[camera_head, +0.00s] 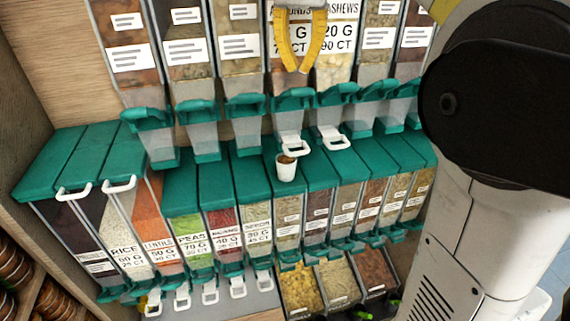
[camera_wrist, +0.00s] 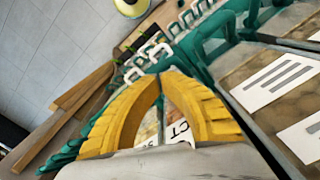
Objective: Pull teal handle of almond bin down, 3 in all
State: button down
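The almond bin (camera_head: 283,78) is in the upper row in the head view, its label partly hidden behind my gripper. Its teal handle (camera_head: 292,100) sits at its lower front, above a white spout flap (camera_head: 294,145). A small white cup (camera_head: 286,169) with brown contents stands below it on a teal lid. My gripper (camera_head: 303,70) is in front of the almond label, just above the handle and seemingly apart from it. In the wrist view its yellow fingers (camera_wrist: 163,76) bow outward and their tips meet, with nothing visible between the tips.
The cashew bin (camera_head: 335,75) is right beside the almond bin, with its own teal handle (camera_head: 337,95). More upper bins flank both. A lower row with teal lids (camera_head: 252,172) juts out below. Open trays (camera_head: 301,290) are at the bottom. My arm covers the right side.

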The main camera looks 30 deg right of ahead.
dwell(0.4)
jog(key=s+r, duration=0.4)
jog(key=r, duration=0.1)
jog(key=shift+a, duration=0.45)
jog(key=s+a+f+n+t+b, duration=0.2)
jog(key=f+b, duration=1.3)
jog(key=f, duration=1.1)
jog(key=s+a+f+n+t+b, duration=0.2)
jog(key=f+b, duration=1.4)
jog(key=f, duration=0.9)
jog(key=s+a+f+n+t+b, duration=0.3)
jog(key=s+f+b, duration=0.4)
jog(key=f+b, duration=0.9)
notch_tip(320, 180, down, 11)
jog(key=a+n, duration=0.1)
jog(key=a, duration=0.1)
jog(key=shift+s+a+r, duration=0.15)
jog(key=shift+a, duration=0.15)
